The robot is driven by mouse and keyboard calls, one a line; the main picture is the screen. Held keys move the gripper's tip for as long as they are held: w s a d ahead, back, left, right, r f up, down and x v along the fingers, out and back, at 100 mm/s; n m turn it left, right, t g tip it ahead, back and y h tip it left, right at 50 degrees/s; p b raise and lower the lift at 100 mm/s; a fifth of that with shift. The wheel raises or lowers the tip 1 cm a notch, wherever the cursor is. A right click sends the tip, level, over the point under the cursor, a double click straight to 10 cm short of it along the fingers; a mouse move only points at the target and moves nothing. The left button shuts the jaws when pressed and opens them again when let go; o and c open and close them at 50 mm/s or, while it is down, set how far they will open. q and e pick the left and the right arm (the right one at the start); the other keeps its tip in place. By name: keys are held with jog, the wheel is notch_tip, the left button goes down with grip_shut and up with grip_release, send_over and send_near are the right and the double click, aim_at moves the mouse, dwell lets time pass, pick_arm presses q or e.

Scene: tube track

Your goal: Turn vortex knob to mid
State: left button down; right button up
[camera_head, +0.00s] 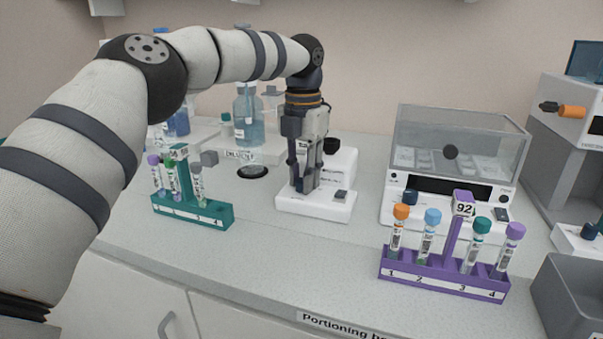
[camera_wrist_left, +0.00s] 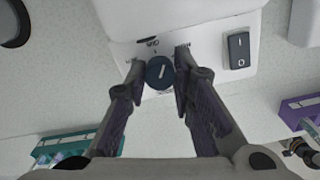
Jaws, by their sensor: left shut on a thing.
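The vortex knob (camera_wrist_left: 160,72) is a dark round dial with a white pointer line, on the white front of the vortex mixer (camera_wrist_left: 210,28). Labels ring the dial, and the pointer is slightly tilted from the label straight above it. The mixer also shows in the head view (camera_head: 338,178), where the gripper hides its knob. My left gripper (camera_wrist_left: 158,80) points down at the mixer's front, its two fingers shut on the knob's sides. It also shows in the head view (camera_head: 303,188). My right gripper is in neither view.
A rocker switch (camera_wrist_left: 238,50) sits beside the knob. A green tube rack (camera_head: 195,212) stands left of the mixer, a purple rack (camera_head: 440,274) front right. A clear-lidded machine (camera_head: 450,160) stands behind the purple rack. The counter between the racks is clear.

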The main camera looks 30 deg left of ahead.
pick_arm(q)
jog(key=n, duration=0.5)
jog(key=shift+s+f+n+p, duration=0.1)
jog(key=shift+n+p, duration=0.2)
jog(key=shift+f, duration=0.1)
dwell(0.4)
jog(key=c, duration=1.4)
grip_release()
jog(key=shift+r, duration=0.2)
notch_tip(320, 180, up, 7)
jog(key=shift+r, duration=0.15)
